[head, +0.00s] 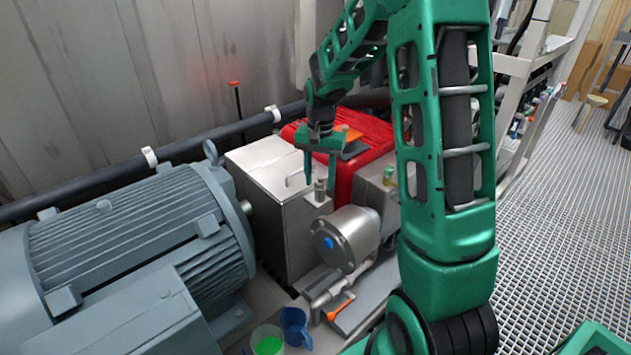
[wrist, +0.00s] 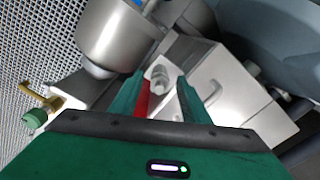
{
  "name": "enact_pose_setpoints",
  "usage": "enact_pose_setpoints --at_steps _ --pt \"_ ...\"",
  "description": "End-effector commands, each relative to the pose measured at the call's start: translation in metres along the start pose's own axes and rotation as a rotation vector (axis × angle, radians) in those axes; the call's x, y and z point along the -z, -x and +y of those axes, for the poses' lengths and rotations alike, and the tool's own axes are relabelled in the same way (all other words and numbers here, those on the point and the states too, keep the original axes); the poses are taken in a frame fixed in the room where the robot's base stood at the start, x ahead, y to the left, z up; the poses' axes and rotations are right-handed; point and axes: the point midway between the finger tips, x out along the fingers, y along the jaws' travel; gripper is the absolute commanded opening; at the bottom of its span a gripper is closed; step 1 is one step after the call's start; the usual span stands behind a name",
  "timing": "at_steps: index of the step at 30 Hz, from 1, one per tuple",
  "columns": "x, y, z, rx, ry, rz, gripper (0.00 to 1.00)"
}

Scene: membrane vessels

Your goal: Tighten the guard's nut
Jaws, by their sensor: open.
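The guard (head: 272,200) is a grey metal box between the blue-grey motor and the pump. A small metal stud with a nut (head: 320,190) stands upright on a ledge at its front right corner. My gripper (head: 320,172) points down over it with its fingers open and empty. In the wrist view the nut (wrist: 159,76) shows between and just beyond the two green fingertips (wrist: 159,84). I cannot tell whether the fingertips reach down beside it. The guard (wrist: 225,85) fills the right of that view.
A large motor (head: 130,240) stands at the left. A rounded metal pump housing (head: 348,236) is close in front of the nut. A red casing (head: 365,145) lies behind. A green cup (head: 267,342) and blue jug (head: 295,325) stand low in front.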

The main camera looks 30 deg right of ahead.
Motion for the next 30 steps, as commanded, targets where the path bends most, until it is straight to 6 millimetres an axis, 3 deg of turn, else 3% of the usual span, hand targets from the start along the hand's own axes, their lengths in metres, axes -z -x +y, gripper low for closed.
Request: enact_pose_setpoints --at_steps 12,18,30 --pt "0.0 0.07 0.0 0.002 0.0 0.003 0.42" --pt "0.0 0.095 0.0 0.001 0.0 0.001 0.42" --pt "-0.001 0.104 0.001 -0.001 0.0 -0.002 0.42"
